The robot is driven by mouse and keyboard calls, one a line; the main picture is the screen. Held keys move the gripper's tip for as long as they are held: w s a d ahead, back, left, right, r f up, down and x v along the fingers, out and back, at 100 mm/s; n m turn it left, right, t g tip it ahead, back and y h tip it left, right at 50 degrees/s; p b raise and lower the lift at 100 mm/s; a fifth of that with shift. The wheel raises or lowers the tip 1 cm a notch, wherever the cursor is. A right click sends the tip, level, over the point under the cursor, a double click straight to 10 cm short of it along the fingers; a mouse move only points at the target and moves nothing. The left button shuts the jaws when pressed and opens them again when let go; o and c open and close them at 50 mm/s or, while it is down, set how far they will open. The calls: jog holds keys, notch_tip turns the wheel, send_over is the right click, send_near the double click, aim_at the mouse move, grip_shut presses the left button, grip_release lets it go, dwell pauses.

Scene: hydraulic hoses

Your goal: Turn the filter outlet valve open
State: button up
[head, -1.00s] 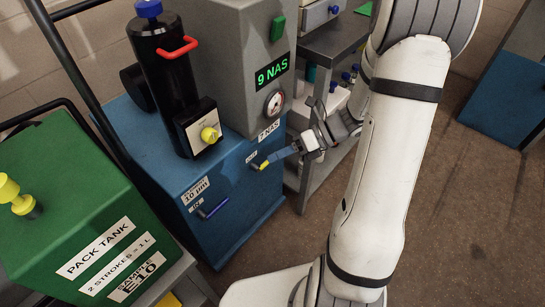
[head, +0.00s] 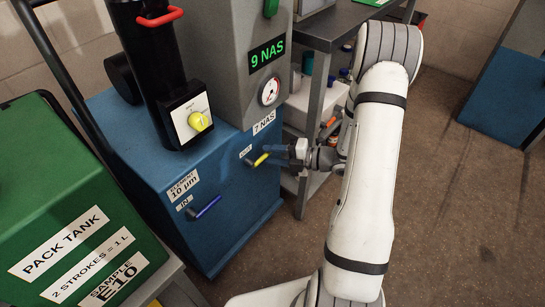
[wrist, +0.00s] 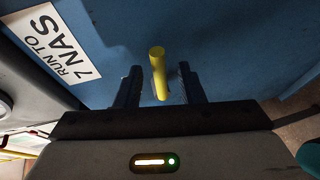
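The filter outlet valve is a short yellow lever (head: 262,160) beside the OUT label on the front of the blue cabinet (head: 232,235). My gripper (head: 273,155) reaches it from the right, its fingers close to the lever in the head view. In the wrist view the yellow lever (wrist: 158,70) stands between the two dark fingers of my gripper (wrist: 159,82), with a gap showing on each side. The gripper is open and not clamped on it. The valve's pivot is hard to make out.
A blue lever (head: 207,207) by the IN label sits lower left on the cabinet. A grey shelf (head: 322,75) with bottles is behind my arm.

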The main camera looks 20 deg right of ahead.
jog(key=shift+w+a, duration=0.25)
jog(key=shift+a, duration=0.15)
jog(key=shift+c, duration=0.3)
grip_shut()
